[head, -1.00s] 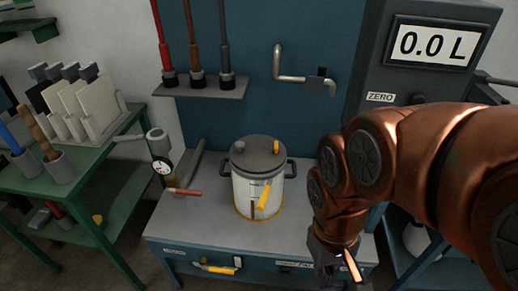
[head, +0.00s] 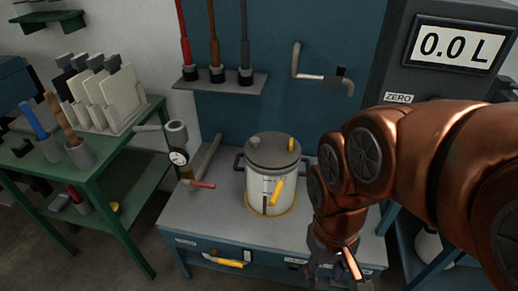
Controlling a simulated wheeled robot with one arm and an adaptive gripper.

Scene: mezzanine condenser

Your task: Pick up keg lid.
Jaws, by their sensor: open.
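The keg lid (head: 273,152) is a dark grey disc with a grey knob and a small yellow piece on top. It sits on the pale keg (head: 257,189), which has dark side handles and a yellow handle on its front. The keg stands upright on a yellow ring on the grey bench. My gripper (head: 338,272) hangs low at the bench's front right, apart from the keg, with its fingers open and nothing seen between them. Its lower part is close to the picture's bottom edge.
A gauge with a red-handled valve (head: 179,158) stands left of the keg. A shelf (head: 219,82) with upright hoses is behind. A green table (head: 128,137) holds white plates at left. A display cabinet (head: 452,50) reads 0.0 L at right. Bare bench (head: 213,214) lies front left.

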